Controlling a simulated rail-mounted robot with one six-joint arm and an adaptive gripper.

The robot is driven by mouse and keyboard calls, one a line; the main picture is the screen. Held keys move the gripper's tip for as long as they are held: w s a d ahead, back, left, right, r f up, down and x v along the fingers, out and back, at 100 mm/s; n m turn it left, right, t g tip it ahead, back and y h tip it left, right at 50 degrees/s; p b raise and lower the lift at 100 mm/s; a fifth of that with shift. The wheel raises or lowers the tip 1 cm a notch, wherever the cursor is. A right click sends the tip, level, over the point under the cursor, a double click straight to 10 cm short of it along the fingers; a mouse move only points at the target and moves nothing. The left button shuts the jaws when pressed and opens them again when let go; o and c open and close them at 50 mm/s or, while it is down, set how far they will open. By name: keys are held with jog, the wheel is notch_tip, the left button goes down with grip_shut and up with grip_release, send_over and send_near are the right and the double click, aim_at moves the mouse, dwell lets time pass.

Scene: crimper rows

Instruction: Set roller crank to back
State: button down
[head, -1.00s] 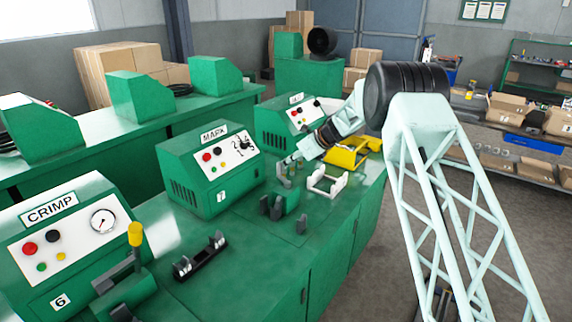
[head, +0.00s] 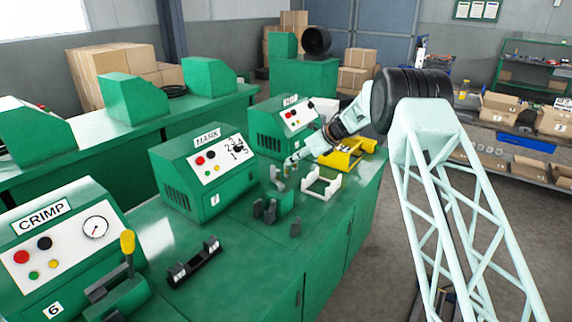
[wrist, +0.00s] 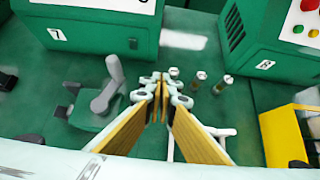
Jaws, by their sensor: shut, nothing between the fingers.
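A grey bent lever (wrist: 108,88), which looks like the roller crank, stands on a small green block (wrist: 88,116) on the bench in the wrist view. A dark grey pad shows at the block's left end. In the head view a green block with grey upright parts (head: 286,203) stands in front of the marking machine; I cannot tell the lever's angle there. My gripper (wrist: 160,82) is shut and empty, its tan-padded fingers together just right of the lever, apart from it in the picture. In the head view my gripper (head: 290,160) is small, over the bench's far part.
Short posts (wrist: 199,80) stand right of my fingers. A yellow fixture (head: 348,155) and a white bracket (head: 321,184) sit nearby. The marking machine (head: 190,175) and another green machine (head: 283,128) line the bench's back. A black roller holder (head: 194,262) lies nearer, with bare bench around it.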

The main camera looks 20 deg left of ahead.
jog(key=w+d+r+p, duration=0.1)
jog(key=w+d+r, duration=0.2)
jog(key=w+r, duration=0.1)
jog(key=shift+d+r, duration=0.3)
jog(key=shift+r, duration=0.25)
dwell(0.3)
